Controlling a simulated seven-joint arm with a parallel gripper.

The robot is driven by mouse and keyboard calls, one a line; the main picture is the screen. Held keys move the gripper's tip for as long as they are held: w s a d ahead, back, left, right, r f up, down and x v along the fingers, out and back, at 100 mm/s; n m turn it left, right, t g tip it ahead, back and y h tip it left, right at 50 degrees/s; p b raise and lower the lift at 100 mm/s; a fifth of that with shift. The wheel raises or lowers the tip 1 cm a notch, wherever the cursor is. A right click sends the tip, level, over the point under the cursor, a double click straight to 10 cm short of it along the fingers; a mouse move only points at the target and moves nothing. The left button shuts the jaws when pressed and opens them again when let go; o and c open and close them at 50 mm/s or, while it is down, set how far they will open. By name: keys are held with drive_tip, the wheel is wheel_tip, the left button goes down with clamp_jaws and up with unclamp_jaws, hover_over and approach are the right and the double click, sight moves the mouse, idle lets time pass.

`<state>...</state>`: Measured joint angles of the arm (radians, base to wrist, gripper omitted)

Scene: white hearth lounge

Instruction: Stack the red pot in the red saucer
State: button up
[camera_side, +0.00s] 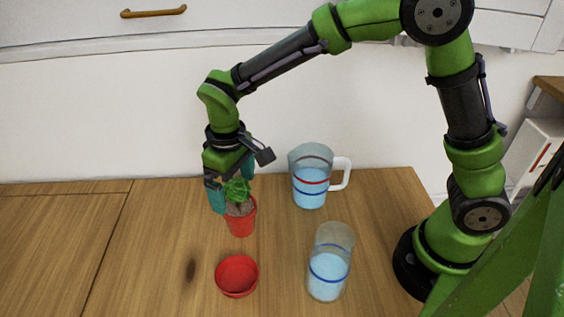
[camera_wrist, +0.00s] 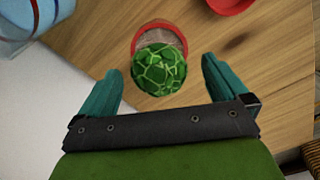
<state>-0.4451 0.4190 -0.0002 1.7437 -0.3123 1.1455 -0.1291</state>
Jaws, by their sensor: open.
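The red pot (camera_side: 240,223) stands upright on the wooden table with a green plant (camera_side: 237,191) in it. In the wrist view the pot's rim (camera_wrist: 163,27) shows behind the round green plant (camera_wrist: 158,69). The red saucer (camera_side: 237,276) lies on the table in front of the pot, apart from it and empty. Part of the saucer also shows at the top edge of the wrist view (camera_wrist: 231,4). My gripper (camera_side: 232,186) is open above the pot, its teal fingers on either side of the plant. In the wrist view its fingers (camera_wrist: 160,88) are apart with the plant between and slightly ahead of them.
A pitcher (camera_side: 311,180) with a white handle, holding blue liquid, stands right of the pot. A glass (camera_side: 329,265) of blue liquid stands right of the saucer. A dark oval mark (camera_side: 191,270) is on the table left of the saucer. The table's left side is clear.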

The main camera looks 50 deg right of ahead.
sight(238, 205)
drive_tip(key=f, duration=0.4)
drive_tip(key=shift+s+f, duration=0.2)
drive_tip(key=shift+f, duration=0.1)
drive_tip(key=c, duration=1.4)
drive_tip(key=shift+r, duration=0.15)
